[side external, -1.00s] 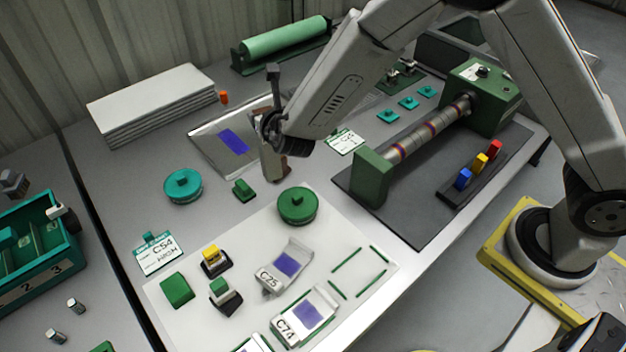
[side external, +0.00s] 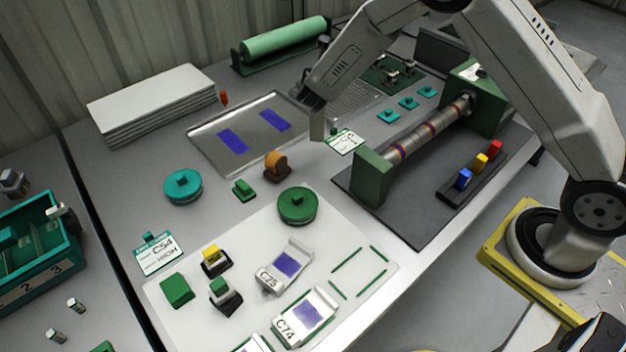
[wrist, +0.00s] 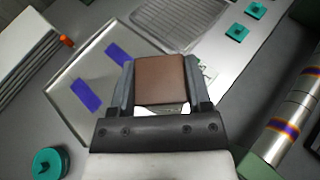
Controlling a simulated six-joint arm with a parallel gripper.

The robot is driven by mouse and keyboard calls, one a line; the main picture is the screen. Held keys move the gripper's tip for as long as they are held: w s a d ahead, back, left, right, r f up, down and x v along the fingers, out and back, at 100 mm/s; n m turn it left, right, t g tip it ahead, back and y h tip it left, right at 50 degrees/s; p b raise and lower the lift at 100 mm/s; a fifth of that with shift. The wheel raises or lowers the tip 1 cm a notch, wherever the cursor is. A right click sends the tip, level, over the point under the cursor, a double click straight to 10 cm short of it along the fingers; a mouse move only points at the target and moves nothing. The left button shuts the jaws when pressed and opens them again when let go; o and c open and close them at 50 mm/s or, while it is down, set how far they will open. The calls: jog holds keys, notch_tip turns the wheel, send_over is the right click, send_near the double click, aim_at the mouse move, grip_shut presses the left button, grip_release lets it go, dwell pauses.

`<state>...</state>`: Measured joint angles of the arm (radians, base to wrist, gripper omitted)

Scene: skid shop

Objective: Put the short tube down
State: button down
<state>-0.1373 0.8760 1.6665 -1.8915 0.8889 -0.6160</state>
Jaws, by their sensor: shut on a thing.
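In the wrist view my gripper (wrist: 160,92) is shut on a brown, square-looking piece (wrist: 160,80), with one finger along each side of it. The view does not show whether this piece is tube-shaped. In the side external view my gripper (side external: 317,128) is above the bench, between the metal tray and the striped tube's fixture; the held piece is not clear there. A short, rounded orange-brown roll (side external: 277,164) sits on the bench to the lower left of my gripper, apart from it and behind the green disc.
The metal tray (side external: 205,152) with two purple strips lies to the left of my gripper. A green disc (side external: 297,205), a teal disc (side external: 183,187) and a small green block (side external: 244,189) stand nearby. The striped tube (side external: 430,130) is in its fixture at right. Bare bench lies below my gripper.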

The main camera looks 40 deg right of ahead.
aim_at(317, 115)
notch_tip(317, 115, down, 6)
dwell(0.5)
jog(key=shift+f, duration=2.05)
grip_release()
jog(key=v, duration=1.2)
jog(key=shift+d, duration=0.1)
